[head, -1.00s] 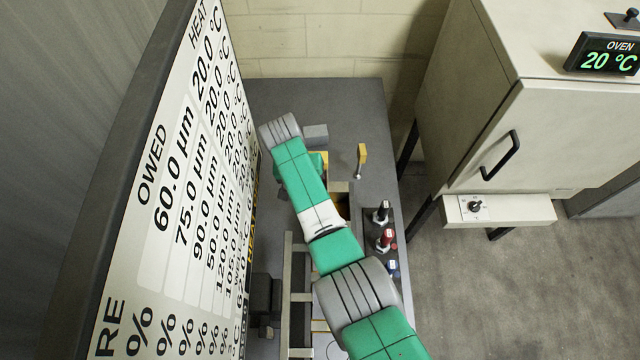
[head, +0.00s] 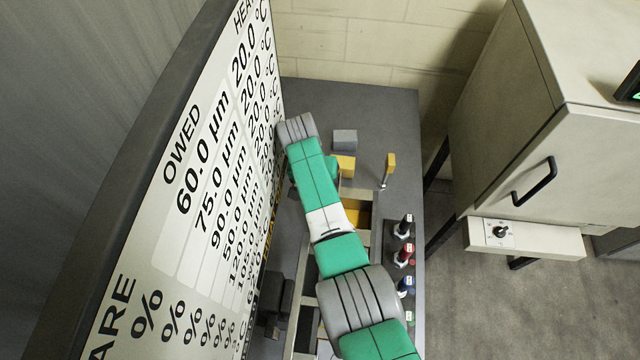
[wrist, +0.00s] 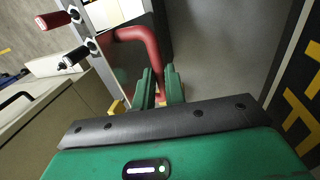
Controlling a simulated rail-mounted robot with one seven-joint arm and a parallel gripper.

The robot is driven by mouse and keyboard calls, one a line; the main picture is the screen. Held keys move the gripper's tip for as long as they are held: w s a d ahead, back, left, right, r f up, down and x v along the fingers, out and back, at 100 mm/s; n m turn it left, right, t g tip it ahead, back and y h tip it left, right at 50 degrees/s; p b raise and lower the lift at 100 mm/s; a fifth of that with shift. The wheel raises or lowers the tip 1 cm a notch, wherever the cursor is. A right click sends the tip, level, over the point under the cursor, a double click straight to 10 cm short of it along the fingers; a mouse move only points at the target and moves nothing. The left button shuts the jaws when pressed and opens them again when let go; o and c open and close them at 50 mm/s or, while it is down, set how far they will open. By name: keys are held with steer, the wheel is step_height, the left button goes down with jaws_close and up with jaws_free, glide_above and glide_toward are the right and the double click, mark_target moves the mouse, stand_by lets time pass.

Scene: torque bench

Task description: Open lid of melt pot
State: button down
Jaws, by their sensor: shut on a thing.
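In the wrist view, my gripper (wrist: 160,88) has its two green fingers closed around the lower end of a red bent bar (wrist: 150,48), which looks like a handle.
A large board (head: 215,130) stands close left of my arm. The oven cabinet (head: 535,150) stands right.

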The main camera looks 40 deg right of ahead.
steer(key=c, duration=1.5)
jaws_free()
steer(key=shift+s+f, duration=0.25)
steer(key=shift+s, duration=0.1)
steer(key=shift+o, duration=0.2)
steer(key=shift+w+r, duration=0.1)
steer(key=shift+w, duration=0.05)
